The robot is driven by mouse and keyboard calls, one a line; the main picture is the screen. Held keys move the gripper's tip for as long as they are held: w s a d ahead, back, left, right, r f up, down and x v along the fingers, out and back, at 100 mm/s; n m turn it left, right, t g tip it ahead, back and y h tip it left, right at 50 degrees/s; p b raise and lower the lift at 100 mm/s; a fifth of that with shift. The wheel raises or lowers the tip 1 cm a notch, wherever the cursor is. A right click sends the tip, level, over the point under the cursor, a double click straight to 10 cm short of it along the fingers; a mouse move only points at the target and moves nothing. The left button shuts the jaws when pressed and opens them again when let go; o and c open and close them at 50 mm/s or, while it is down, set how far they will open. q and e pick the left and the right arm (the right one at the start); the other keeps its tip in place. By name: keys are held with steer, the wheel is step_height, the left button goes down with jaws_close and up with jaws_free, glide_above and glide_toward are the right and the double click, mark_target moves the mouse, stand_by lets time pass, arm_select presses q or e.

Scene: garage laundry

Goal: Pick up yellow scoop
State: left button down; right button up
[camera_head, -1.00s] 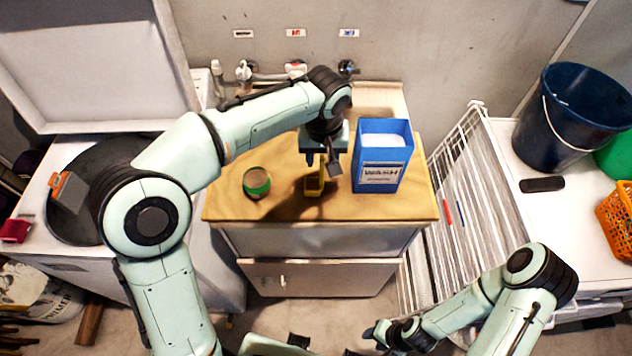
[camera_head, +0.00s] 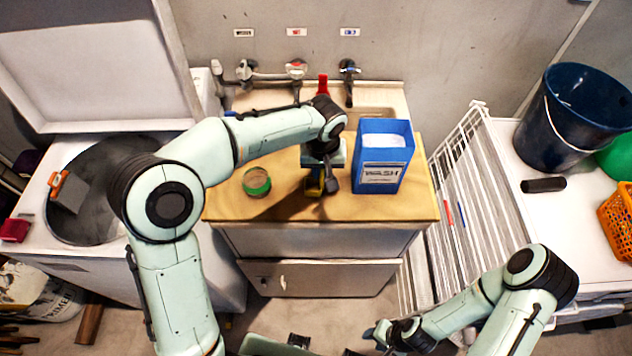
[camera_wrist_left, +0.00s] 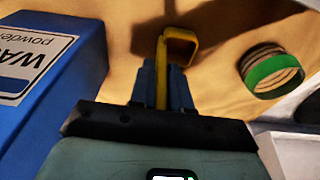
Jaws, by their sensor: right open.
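The yellow scoop (camera_wrist_left: 181,45) is on the wooden counter, left of the blue WASH box; in the head view (camera_head: 315,183) it is largely hidden by my left gripper. My left gripper (camera_head: 322,187) is low over the counter, pointing down. In the left wrist view its two blue fingers (camera_wrist_left: 161,80) lie close on both sides of the scoop's upright handle and look shut on it. The scoop's squarish cup lies beyond the fingertips. My right gripper (camera_head: 380,338) is open and empty at the lower right, away from the counter.
The blue WASH box (camera_head: 383,170) stands close right of my left gripper. A green-banded round tin (camera_head: 257,182) is to its left. Sink taps (camera_head: 297,70) are behind. A white drying rack (camera_head: 465,200) is at the right, beside a surface with a dark bucket (camera_head: 570,115).

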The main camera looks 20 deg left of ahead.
stand_by(0.3)
arm_select(q)
step_height(320, 180, up, 20)
steer(key=p, duration=0.3)
arm_select(e)
steer(key=w+r, duration=0.4)
steer(key=w, duration=0.1)
steer(key=shift+r+t, duration=0.3)
steer(key=shift+s, duration=0.1)
